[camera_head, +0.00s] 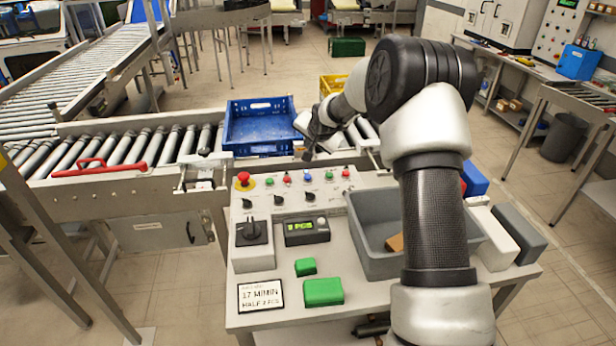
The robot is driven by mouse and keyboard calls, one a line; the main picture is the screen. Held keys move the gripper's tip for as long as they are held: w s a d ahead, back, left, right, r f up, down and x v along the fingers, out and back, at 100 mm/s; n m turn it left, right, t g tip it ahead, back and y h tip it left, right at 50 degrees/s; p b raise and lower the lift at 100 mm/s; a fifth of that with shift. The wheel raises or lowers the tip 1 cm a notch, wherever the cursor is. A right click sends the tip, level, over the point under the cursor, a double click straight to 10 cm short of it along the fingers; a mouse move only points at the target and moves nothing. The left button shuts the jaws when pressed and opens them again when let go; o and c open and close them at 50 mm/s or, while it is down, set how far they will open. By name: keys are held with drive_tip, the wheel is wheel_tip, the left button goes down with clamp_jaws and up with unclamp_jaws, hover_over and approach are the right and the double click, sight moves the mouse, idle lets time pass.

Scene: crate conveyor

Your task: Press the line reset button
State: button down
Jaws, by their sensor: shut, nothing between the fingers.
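The control panel (260,190) on the near table carries a red mushroom button on a yellow base (243,178). To its right is a row of small buttons, among them a blue button (308,177). Black knobs (279,200) sit below that row. The labels are too small to read, so I cannot tell which is the line reset button. My gripper (308,155) is shut and empty, pointing down above the panel's back edge, apart from the buttons. My arm crosses the right side of the view and hides part of the table.
A blue crate (232,150) stands on the roller conveyor (120,148) behind the panel. A grey bin (372,262) stands right of the panel. A black rotary switch (251,231), a small display (306,231), green blocks (323,291) and a sign (261,296) are in front.

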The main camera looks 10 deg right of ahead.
drive_tip(key=b, duration=0.4)
hover_over(309, 179)
wheel_tip(309, 179, down, 8)
drive_tip(key=shift+r, duration=0.1)
drive_tip(key=shift+f+b, duration=0.5)
drive_tip(key=shift+b, duration=0.05)
drive_tip(key=shift+f, duration=0.1)
idle(1.6)
drive_tip(key=shift+f+b, duration=0.3)
drive_tip(key=shift+b, duration=0.25)
drive_tip(key=shift+f+b, duration=0.5)
idle(0.7)
drive_tip(key=shift+r, duration=0.85)
drive_tip(key=shift+r+p, duration=0.15)
drive_tip(key=shift+p, duration=0.15)
